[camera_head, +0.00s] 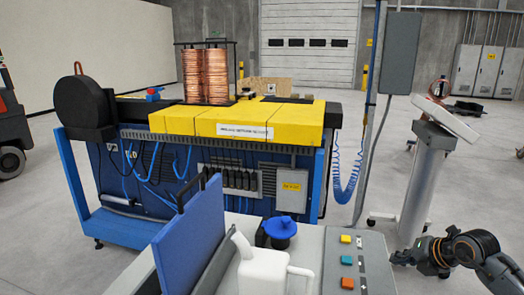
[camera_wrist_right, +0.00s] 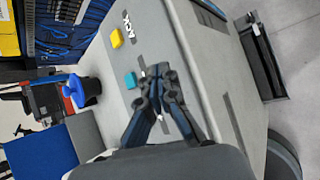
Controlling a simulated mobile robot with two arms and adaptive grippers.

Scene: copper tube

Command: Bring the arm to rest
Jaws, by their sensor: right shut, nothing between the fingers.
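My right arm comes in at the lower right of the head view. Its gripper (camera_head: 402,257) is to the right of the grey cabinet top, apart from it. In the right wrist view the gripper's dark fingers (camera_wrist_right: 158,75) come together at the tips, with nothing between them. The cabinet top with its colored buttons shows behind the fingers. My left gripper is in neither view.
The cabinet (camera_head: 335,236) carries a white jug (camera_head: 262,272), a blue-capped container (camera_head: 280,230) and a blue panel (camera_head: 190,240). A yellow-topped machine (camera_head: 180,120) with copper coils (camera_head: 205,76) stands behind. A slanted stand (camera_head: 424,185) is at right, with open floor around it.

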